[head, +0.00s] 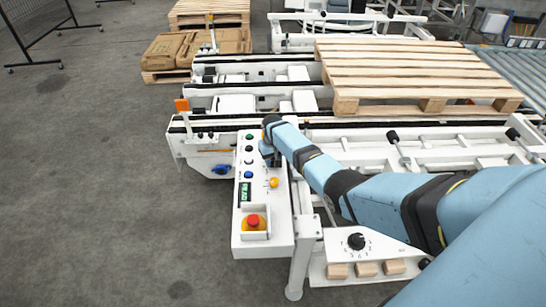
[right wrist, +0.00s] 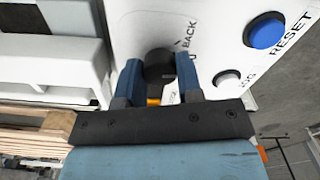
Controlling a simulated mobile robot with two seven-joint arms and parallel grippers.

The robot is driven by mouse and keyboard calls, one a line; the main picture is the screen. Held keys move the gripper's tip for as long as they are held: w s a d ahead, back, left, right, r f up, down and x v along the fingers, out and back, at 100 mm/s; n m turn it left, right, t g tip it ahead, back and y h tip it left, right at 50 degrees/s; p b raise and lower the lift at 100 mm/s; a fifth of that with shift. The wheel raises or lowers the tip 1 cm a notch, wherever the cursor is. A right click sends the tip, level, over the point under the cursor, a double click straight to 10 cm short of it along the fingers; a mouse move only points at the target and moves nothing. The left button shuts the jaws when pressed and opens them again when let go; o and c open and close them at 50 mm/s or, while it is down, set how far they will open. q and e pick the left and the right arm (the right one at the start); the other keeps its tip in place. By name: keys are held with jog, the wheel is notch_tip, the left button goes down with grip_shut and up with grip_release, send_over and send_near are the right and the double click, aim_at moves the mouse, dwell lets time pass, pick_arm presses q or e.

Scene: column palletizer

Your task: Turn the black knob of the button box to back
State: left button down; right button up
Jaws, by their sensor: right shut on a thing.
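The white button box (head: 279,226) stands left of centre in the head view, with several buttons and a red emergency stop (head: 253,222). My right gripper (head: 271,160) reaches its upper right part. In the right wrist view, the black knob (right wrist: 158,63) sits between the two blue fingers of my right gripper (right wrist: 160,78), which is shut on it. The word BACK is printed just right of the knob. The knob's pointer direction cannot be made out. In the head view the knob is hidden by the gripper. My left gripper is not in view.
A yellow button (head: 273,183) is close below the gripper. A blue reset button (right wrist: 266,31) and a white button (right wrist: 227,78) lie to the right in the wrist view. A wooden pallet (head: 415,72) rests on the conveyor behind. Open floor lies left.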

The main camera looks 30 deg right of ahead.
aim_at(273, 160)
jog(key=n, duration=0.2)
jog(key=shift+r+n+p, duration=0.15)
jog(key=shift+n+p, duration=0.15)
jog(key=shift+n, duration=2)
jog(key=shift+w+p, duration=0.1)
jog(key=shift+p, duration=0.2)
jog(key=o, duration=0.9)
notch_tip(273, 160, up, 14)
jog(key=shift+f+p, duration=0.15)
jog(key=shift+p, duration=0.6)
